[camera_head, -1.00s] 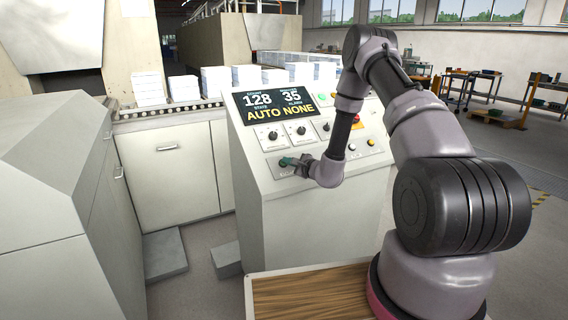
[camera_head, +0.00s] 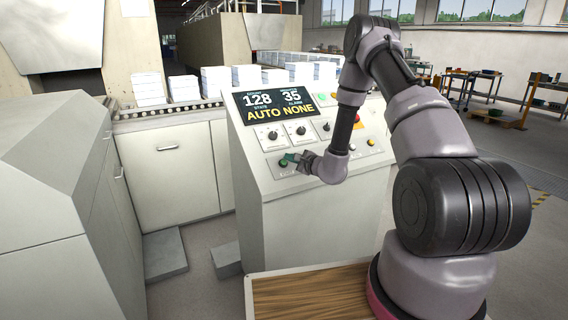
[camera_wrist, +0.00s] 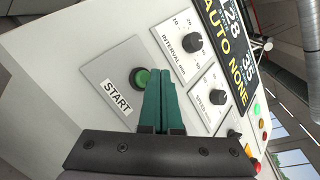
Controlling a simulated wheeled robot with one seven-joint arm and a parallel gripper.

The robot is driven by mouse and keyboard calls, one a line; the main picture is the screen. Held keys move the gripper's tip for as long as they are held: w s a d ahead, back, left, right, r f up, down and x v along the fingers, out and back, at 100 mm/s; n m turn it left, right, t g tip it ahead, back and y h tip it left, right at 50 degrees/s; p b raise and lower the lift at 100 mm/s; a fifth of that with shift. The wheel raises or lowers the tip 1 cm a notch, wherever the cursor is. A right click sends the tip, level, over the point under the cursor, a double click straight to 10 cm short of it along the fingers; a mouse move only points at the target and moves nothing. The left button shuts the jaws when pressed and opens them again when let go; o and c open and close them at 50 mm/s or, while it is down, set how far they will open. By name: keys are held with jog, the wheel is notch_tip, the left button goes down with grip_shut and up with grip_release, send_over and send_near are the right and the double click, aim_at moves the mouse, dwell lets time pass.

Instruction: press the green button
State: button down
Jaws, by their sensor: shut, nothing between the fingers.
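The green button (camera_wrist: 141,78) sits on a grey plate marked START in the wrist view. It is round with a dark ring. In the head view the green button (camera_head: 283,163) shows at the lower left of the sloped control panel. My gripper (camera_wrist: 160,76) has green fingers, shut together and empty. In the wrist view the fingertips lie just right of the button and cover a little of its edge. In the head view my gripper (camera_head: 290,157) is close to the button. I cannot tell whether the fingertips touch it.
Dark knobs (camera_wrist: 193,42) marked INTERVAL and SPEED sit beside the START plate. The display (camera_head: 275,105) reads AUTO NONE. More lamps and a red button (camera_head: 357,118) are on the panel's right side. A roller conveyor with white stacks (camera_head: 185,88) runs behind.

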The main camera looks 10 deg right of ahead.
jog(key=s+r, duration=0.2)
jog(key=r, duration=0.1)
jog(key=shift+s+d+r, duration=0.25)
jog(key=shift+d, duration=0.15)
dwell(0.4)
jog(key=s+a+r+n+g+y, duration=0.2)
jog(key=s+a+r+n+y, duration=0.15)
jog(key=r, duration=0.45)
jog(key=s+a+r+n+g+y, duration=0.25)
jog(key=a+r, duration=0.25)
jog(key=r, duration=0.3)
jog(key=s+a+r+n+g, duration=0.3)
jog(key=s+r+n+g, duration=0.3)
jog(key=s, duration=0.4)
jog(key=s+d+r+n+g+h, duration=0.1)
jog(key=s+d+r+n+h, duration=0.15)
jog(key=s, duration=0.35)
jog(key=s+d+r+n+h, duration=0.1)
jog(key=s+r, duration=0.2)
jog(key=s, duration=0.4)
jog(key=s+d+r+t+h, duration=0.4)
jog(key=s+d+h, duration=0.3)
jog(key=d, duration=0.5)
jog(key=shift+s+d+r+n+h, duration=0.25)
jog(key=shift+s+r+n+h, duration=0.1)
jog(key=shift+s, duration=0.8)
